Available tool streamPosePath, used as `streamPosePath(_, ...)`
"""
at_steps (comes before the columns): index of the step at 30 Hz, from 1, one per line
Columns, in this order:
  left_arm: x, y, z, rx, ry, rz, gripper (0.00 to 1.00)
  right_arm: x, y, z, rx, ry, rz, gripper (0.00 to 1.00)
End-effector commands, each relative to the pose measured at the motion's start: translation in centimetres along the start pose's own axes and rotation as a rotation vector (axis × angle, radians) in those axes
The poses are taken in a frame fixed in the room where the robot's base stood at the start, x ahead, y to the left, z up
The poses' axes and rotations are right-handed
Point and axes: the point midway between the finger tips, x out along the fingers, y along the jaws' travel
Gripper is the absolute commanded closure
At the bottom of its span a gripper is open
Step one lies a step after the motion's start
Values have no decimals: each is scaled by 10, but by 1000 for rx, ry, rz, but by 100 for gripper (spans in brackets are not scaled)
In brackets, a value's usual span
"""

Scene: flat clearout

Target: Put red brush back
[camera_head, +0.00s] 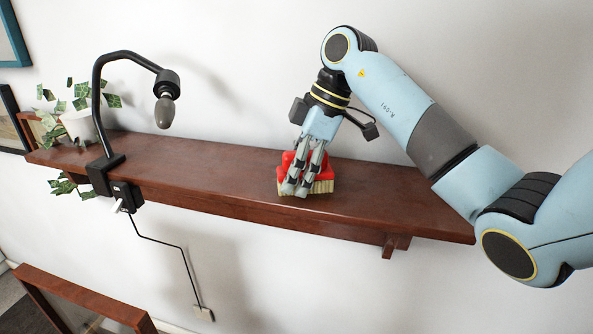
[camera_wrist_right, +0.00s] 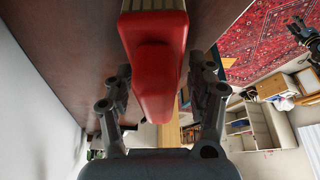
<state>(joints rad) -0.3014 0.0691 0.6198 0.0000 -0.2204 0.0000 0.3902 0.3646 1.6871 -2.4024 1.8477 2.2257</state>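The red brush (camera_head: 288,159) is at the middle of the brown wooden shelf (camera_head: 220,170), with its pale bristles facing down at the shelf top. I cannot tell whether the bristles touch the wood. My right gripper (camera_head: 296,190) comes down from above, its fingers partly hiding the brush. In the right wrist view, the red body of the brush (camera_wrist_right: 155,75) lies between the two fingers of the right gripper (camera_wrist_right: 160,85). My left gripper does not show in the head view.
A black clamp lamp (camera_head: 97,110) is fixed to the shelf's left part, its cord hanging down the wall. A potted plant (camera_head: 80,126) stands at the left end. The shelf top is bare between lamp and brush and right of the brush. A wooden frame (camera_head: 85,300) is below.

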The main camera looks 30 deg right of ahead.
Motion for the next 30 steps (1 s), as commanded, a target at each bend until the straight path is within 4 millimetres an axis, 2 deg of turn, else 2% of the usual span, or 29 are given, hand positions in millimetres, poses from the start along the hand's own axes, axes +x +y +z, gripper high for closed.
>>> streamPosePath(1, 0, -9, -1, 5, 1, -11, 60, 0, 0, 0, 0, -1, 1, 37)
streamPosePath(4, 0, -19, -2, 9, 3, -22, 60, 0, 0, 0, 0, -1, 1, 37)
streamPosePath(11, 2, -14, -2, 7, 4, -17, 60, -6, 1, 1, 0, -1, 4, 37)
streamPosePath(14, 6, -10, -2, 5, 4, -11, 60, -20, 2, 1, -3, 0, 7, 37)
streamPosePath(21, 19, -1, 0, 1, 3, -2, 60, -73, 2, 2, -2, -2, 9, 37)
streamPosePath(27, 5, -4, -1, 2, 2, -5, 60, -112, 1, -1, 0, -2, 4, 37)
streamPosePath(30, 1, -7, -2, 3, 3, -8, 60, -120, 1, -1, -1, 0, 2, 37)
